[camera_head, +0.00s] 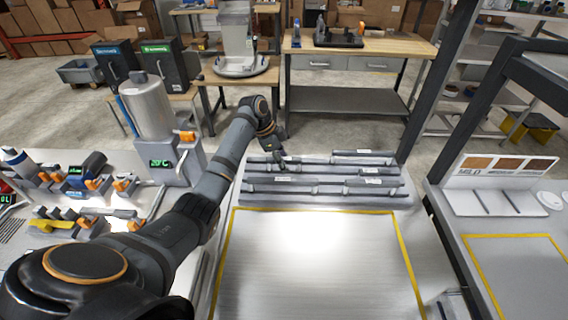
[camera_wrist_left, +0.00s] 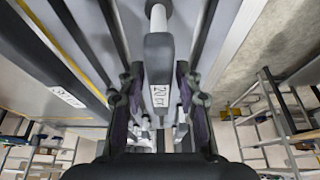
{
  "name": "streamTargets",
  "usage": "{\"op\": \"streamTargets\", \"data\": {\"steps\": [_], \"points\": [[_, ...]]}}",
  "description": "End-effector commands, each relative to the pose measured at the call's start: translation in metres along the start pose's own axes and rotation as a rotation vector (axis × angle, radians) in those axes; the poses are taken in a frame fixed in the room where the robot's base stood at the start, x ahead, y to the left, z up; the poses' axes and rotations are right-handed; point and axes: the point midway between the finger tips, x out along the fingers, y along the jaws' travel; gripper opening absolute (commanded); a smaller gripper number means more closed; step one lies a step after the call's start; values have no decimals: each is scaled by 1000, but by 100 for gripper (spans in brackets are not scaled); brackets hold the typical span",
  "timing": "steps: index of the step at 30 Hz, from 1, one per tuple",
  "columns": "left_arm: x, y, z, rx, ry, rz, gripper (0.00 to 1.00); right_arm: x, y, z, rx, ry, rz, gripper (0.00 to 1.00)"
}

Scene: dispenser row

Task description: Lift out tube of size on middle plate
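The rack of plates (camera_head: 325,202) stands behind the yellow-framed work surface, with several dark grey tubes lying across it in rows. Small white labels mark its parts. My left gripper (camera_head: 283,160) points down over the left part of the rack, at its back rows. In the left wrist view, the two fingers (camera_wrist_left: 158,97) of this gripper stand apart, one on each side of a grey labelled piece (camera_wrist_left: 158,60). A pale tube (camera_wrist_left: 158,16) runs beyond that piece. I cannot tell whether the fingers touch anything. My right gripper does not show.
A silver tank with a green display (camera_head: 161,163) and several small devices with orange knobs crowd the left bench. The yellow-framed surface (camera_head: 310,260) is clear. A dark post (camera_head: 440,85) and a second bench with a sample panel (camera_head: 505,170) stand right.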

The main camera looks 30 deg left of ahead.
Motion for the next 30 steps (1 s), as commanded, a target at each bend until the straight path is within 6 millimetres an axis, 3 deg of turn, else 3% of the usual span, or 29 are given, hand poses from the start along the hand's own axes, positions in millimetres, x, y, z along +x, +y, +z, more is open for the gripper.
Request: {"op": "streamTargets", "data": {"steps": [1,6,18,24,30], "points": [[0,0,0,0,0,0,24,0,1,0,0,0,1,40],[0,0,0,0,0,0,0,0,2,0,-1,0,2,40],[-2,0,-1,1,0,-2,0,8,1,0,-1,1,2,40],[-30,-2,-13,3,2,-6,0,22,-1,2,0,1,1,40],[-72,35,-26,4,-1,-5,0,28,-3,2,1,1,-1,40]]}}
